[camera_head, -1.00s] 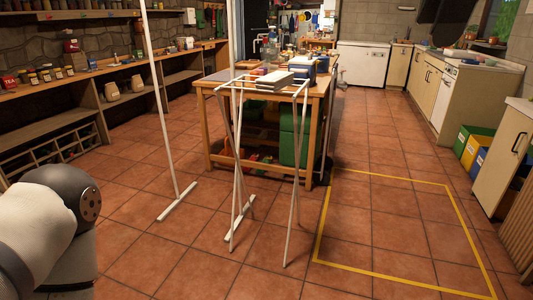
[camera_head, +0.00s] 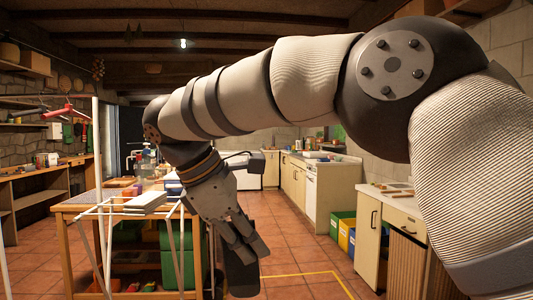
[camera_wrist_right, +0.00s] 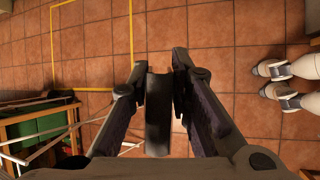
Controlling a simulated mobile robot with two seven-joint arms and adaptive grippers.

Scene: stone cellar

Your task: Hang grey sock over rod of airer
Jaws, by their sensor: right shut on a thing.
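The airer (camera_head: 130,212) is a thin white frame with crossed legs, standing at lower left in the head view. Its rods also show at the left of the right wrist view (camera_wrist_right: 68,133). My right gripper (camera_head: 240,248) is shut on the dark grey sock (camera_head: 241,277), to the right of the airer and apart from it. The sock hangs down from the fingers. In the right wrist view, the sock (camera_wrist_right: 158,115) shows as a dark strip between the fingers. My left gripper is out of view.
A wooden worktable (camera_head: 75,206) with boxes and books stands just behind the airer. A white upright pole (camera_head: 97,150) and a red hanger (camera_head: 64,111) are at left. Tiled floor with a yellow outline (camera_head: 300,274) lies open at right. A cabinet (camera_head: 385,230) stands at right.

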